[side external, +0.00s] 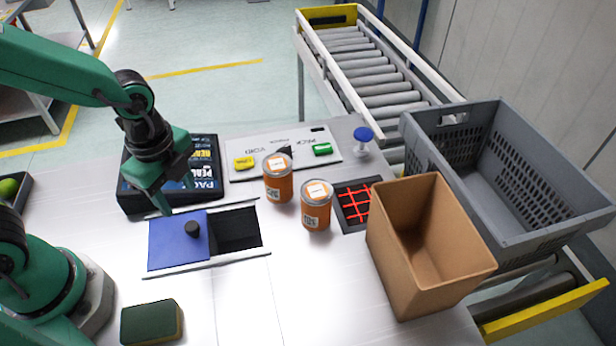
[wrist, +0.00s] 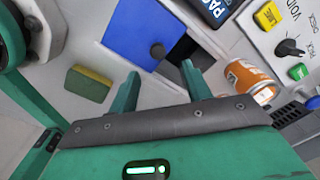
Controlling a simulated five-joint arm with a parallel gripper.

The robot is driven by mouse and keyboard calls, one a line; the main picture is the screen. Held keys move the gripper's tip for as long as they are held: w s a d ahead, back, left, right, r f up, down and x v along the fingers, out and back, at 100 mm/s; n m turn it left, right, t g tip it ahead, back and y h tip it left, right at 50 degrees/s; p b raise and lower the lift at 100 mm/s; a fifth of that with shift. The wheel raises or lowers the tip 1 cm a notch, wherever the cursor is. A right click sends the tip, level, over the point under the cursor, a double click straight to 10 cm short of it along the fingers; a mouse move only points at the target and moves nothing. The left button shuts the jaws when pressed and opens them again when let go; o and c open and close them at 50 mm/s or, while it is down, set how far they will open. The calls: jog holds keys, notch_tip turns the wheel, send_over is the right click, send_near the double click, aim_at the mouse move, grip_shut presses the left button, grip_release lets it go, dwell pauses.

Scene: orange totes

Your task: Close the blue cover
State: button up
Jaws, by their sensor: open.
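The blue cover (side external: 170,241) is a flat sliding panel with a dark round knob (side external: 192,229). It sits between two pale rails over the left part of a dark opening (side external: 236,230); the right part of the opening is uncovered. In the wrist view the cover (wrist: 134,32) and its knob (wrist: 157,50) lie beyond my fingertips, with the dark opening (wrist: 180,50) to the right of the knob. My gripper (side external: 178,198) is open and empty, above and behind the cover in the side view. Its two fingers also show apart in the wrist view (wrist: 160,70).
Two orange jars (side external: 278,180) (side external: 316,208) stand right of the opening. A dark tray with packs (side external: 205,168) lies behind the cover. A green-yellow sponge (side external: 150,322) lies in front. A cardboard box (side external: 400,245), grey crate (side external: 540,235) and control panel (side external: 300,160) are further right.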

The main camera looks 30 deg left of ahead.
aim_at(191, 226)
jog(key=shift+s+d+f+m, duration=0.1)
jog(key=shift+d+f+m, duration=0.15)
jog(key=shift+f+m, duration=0.25)
jog(key=shift+f, duration=0.15)
jog(key=shift+f, duration=3.7)
grip_shut()
